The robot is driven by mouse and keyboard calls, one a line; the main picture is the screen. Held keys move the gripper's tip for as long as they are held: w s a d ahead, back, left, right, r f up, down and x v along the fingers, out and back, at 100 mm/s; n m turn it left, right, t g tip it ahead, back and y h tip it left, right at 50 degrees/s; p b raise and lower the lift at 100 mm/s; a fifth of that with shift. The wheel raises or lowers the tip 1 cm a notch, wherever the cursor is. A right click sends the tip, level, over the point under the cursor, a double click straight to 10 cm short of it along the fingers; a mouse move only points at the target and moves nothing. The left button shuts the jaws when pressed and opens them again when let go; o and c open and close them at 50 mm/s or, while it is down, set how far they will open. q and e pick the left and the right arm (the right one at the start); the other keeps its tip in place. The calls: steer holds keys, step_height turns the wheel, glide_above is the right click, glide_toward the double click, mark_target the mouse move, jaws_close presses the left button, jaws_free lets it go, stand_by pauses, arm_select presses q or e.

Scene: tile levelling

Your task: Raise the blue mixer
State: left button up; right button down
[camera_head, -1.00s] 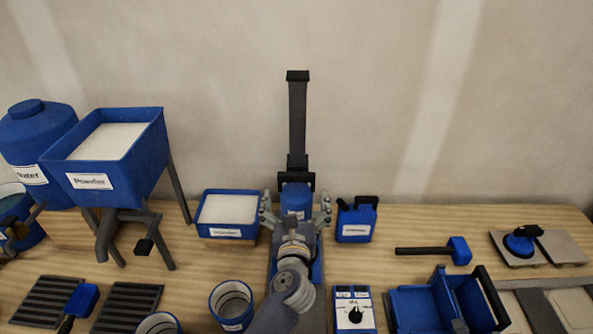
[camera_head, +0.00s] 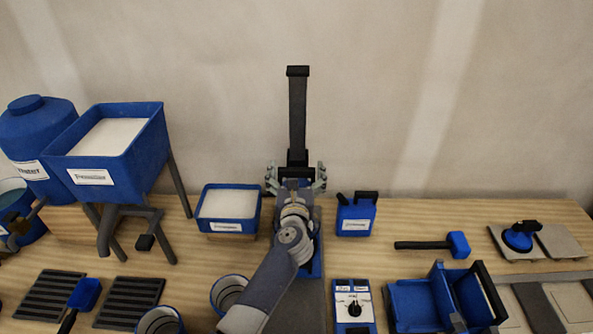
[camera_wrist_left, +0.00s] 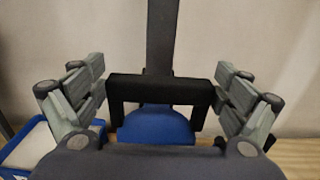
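The blue mixer (camera_wrist_left: 157,126) shows in the left wrist view as a blue dome below a black bracket-shaped handle (camera_wrist_left: 160,88). It sits at the front of a tall dark column (camera_head: 297,115). In the head view my left gripper and wrist hide most of the mixer. My left gripper (camera_head: 296,176) is open at the handle's height, with one finger on each side. In the left wrist view the fingers (camera_wrist_left: 160,95) stand apart from the handle's ends, with gaps on both sides. My right gripper is not in view.
A blue tray of white powder (camera_head: 228,205) stands left of the column, and a blue jerrycan (camera_head: 356,214) stands close on the right. A control box (camera_head: 353,304) and a bucket (camera_head: 229,292) are in front. The wall is behind.

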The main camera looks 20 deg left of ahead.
arm_select(q)
steer(key=c, duration=0.8)
steer(key=shift+r, duration=0.35)
steer(key=shift+c, duration=0.2)
step_height(320, 180, up, 13)
steer(key=p, duration=1.2)
steer(key=shift+f, duration=0.2)
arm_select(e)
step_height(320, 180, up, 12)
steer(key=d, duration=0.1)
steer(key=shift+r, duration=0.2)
arm_select(q)
steer(key=shift+r, duration=0.1)
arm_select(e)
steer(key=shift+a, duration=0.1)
arm_select(q)
steer(key=o, duration=1.4)
steer(key=shift+o, duration=0.2)
steer(key=shift+f, duration=0.2)
